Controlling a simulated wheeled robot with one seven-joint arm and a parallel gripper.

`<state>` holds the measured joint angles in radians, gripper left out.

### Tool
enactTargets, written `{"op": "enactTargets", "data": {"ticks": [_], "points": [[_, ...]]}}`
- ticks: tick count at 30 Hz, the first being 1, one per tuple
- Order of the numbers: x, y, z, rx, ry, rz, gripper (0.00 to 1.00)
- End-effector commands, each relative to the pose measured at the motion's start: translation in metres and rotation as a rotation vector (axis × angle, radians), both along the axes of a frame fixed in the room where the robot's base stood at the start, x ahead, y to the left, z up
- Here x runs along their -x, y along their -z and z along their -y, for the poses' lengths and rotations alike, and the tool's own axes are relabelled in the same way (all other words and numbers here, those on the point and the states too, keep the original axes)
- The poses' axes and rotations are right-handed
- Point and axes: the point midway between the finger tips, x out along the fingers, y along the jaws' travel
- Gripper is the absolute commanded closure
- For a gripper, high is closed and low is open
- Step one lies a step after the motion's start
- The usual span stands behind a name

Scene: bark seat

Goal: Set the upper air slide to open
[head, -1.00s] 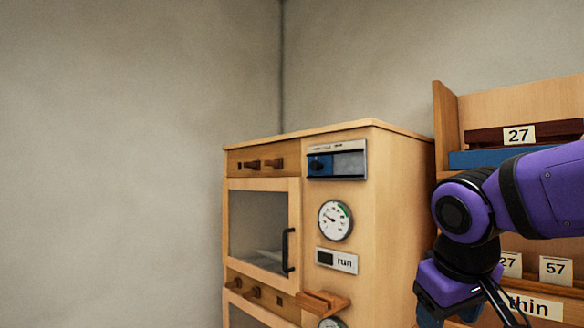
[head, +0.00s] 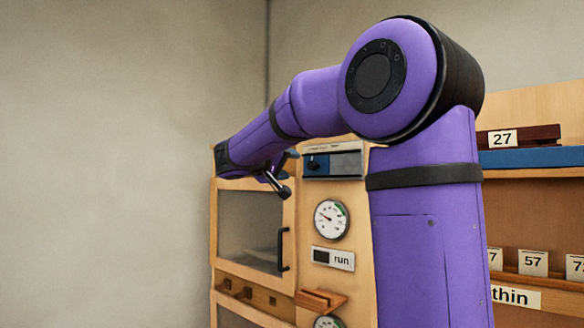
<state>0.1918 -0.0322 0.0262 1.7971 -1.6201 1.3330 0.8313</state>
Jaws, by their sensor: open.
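The upper wooden strip with its pegs, probably the upper air slide, is at the top left of the wooden cabinet front (head: 255,184). My purple arm now covers it in the head view, so its setting is hidden. My gripper (head: 279,183) is at the far end of the arm, seen partly as dark parts in front of the cabinet's top, above the upper glass door (head: 247,232). It is open, and I see nothing held in it. Its contact with the strip cannot be told. A matching lower strip (head: 247,292) with dark pegs runs below that door.
A wooden ledge (head: 320,299) and black door handle (head: 283,249) stick out. A shelf with number cards (head: 533,263) stands right.

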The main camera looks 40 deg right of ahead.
Motion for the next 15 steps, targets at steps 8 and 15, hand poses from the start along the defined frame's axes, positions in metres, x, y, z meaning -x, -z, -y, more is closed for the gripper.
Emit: {"op": "enactTargets", "data": {"ticks": [8,15], "points": [[-0.002,0.0,0.039,-0.001,0.003,-0.002,0.42],[-0.005,0.001,0.079,-0.002,0.002,-0.002,0.42]]}}
